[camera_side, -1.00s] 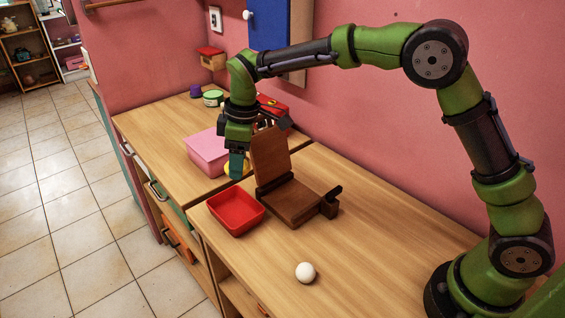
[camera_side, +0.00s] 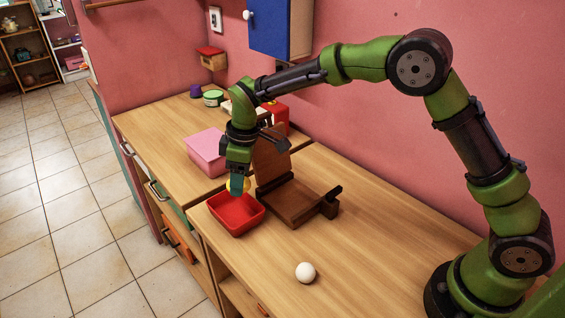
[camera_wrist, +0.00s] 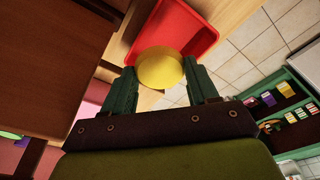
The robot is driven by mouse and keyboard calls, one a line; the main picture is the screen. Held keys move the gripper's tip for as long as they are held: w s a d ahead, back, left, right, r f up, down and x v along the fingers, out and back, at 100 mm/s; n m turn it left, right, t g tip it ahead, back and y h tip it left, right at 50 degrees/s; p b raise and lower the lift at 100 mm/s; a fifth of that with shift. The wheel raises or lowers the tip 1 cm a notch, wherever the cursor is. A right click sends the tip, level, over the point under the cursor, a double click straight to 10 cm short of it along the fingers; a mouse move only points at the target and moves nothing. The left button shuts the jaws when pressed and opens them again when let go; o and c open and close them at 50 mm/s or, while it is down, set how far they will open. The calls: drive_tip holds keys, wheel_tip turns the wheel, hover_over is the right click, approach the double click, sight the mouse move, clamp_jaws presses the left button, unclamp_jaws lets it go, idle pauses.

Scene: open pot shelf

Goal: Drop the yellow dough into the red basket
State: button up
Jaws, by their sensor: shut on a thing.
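My gripper (camera_side: 238,186) is shut on the yellow dough (camera_side: 246,183), a round lump. In the wrist view the dough (camera_wrist: 160,68) sits between the two fingertips of my gripper (camera_wrist: 164,85). The red basket (camera_side: 252,222) stands on the wooden counter, empty as far as I can see. My gripper and the dough are above the back edge of the basket in the side view. In the wrist view the red basket (camera_wrist: 205,42) lies beyond the dough, which covers part of it.
A brown wooden press (camera_side: 290,200) with a raised lid stands just right of the basket. A pink box (camera_side: 207,150) is behind my gripper. A white ball (camera_side: 305,272) lies at the front. The counter to the right is clear.

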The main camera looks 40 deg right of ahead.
drive_tip(key=o, duration=1.2)
wheel_tip(320, 180, up, 17)
drive_tip(key=s+d, duration=0.1)
drive_tip(key=shift+s+d, duration=0.4)
drive_tip(key=shift+f, duration=0.1)
drive_tip(key=s+d+m+t, duration=0.2)
drive_tip(key=s+d+m, duration=0.2)
drive_tip(key=s, duration=0.4)
drive_tip(key=s+d+f+m+t, duration=0.1)
drive_tip(key=s+d+m, duration=0.3)
drive_tip(key=s, duration=0.4)
drive_tip(key=s+d+m+t, duration=0.3)
drive_tip(key=s+d+m, duration=0.1)
drive_tip(key=s, duration=0.4)
drive_tip(key=shift+s+f+m+y, duration=0.3)
drive_tip(key=shift+s+m+y, duration=0.1)
drive_tip(key=shift+m, duration=0.1)
